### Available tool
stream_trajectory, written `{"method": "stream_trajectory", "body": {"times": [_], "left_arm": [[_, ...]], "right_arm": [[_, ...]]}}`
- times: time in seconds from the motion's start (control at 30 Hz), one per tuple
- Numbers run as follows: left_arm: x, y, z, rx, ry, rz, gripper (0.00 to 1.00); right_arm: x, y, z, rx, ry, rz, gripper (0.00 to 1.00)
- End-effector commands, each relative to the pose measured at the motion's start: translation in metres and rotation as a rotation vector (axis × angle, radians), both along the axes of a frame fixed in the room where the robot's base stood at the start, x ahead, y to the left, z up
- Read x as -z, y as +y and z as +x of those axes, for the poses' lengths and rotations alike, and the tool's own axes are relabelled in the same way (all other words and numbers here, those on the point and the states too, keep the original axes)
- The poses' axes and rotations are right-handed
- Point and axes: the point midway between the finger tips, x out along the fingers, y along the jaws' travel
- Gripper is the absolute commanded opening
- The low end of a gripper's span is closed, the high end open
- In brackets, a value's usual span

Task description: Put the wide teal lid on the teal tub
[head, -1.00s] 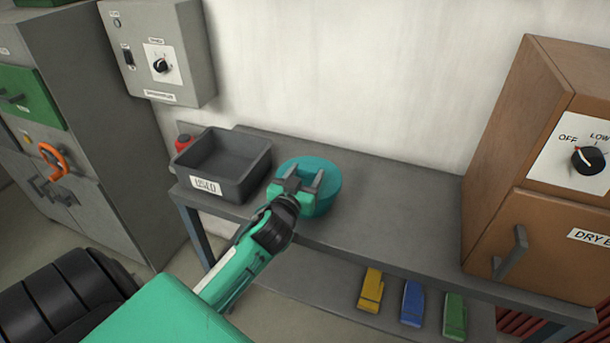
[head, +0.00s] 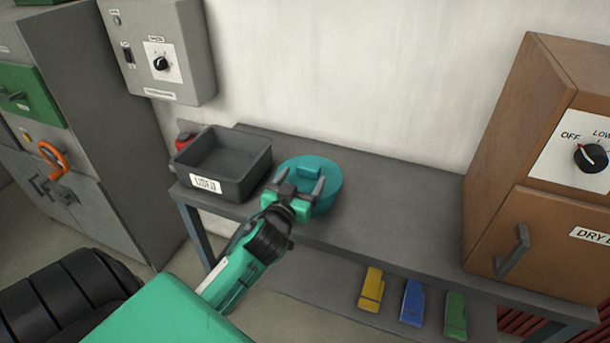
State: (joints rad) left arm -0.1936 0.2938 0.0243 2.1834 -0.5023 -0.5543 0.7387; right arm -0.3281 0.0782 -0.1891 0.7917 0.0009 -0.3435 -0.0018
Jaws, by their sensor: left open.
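The wide teal lid (head: 318,168) lies on top of the round teal tub (head: 331,200) on the grey bench, and a raised block-shaped handle shows on the lid. The lid looks level, but how closely it meets the rim is too small to tell. My left gripper (head: 299,187) is open and empty in front of the lid's near left side, its two fingers pointing toward the handle and apart from it. It hides part of the lid and tub. My right gripper is not in view.
A dark grey bin (head: 222,165) with a label stands just left of the tub. The grey bench (head: 400,205) is clear to the right, up to a brown cabinet (head: 530,170). Yellow, blue and green objects lie on the lower shelf (head: 330,285). A wall box (head: 160,50) hangs at the back left.

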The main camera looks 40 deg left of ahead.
Motion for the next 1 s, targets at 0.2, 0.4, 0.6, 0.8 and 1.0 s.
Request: {"method": "stream_trajectory", "body": {"times": [0.2,0.4,0.6,0.8,1.0], "left_arm": [[0.003,-0.011,-0.044,0.000,0.001,-0.003,0.76],[0.002,-0.017,-0.073,-0.001,0.001,-0.002,0.76],[0.001,-0.020,-0.086,-0.001,0.001,0.000,0.76],[0.000,-0.021,-0.088,0.000,-0.001,0.000,0.76],[0.000,-0.021,-0.088,0.000,-0.001,0.000,0.76]], "right_arm": [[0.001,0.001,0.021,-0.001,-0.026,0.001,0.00],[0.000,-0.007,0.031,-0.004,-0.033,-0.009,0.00],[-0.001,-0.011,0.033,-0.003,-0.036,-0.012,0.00],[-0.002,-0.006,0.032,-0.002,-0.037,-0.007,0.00],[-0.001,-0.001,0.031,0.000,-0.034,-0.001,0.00]]}}
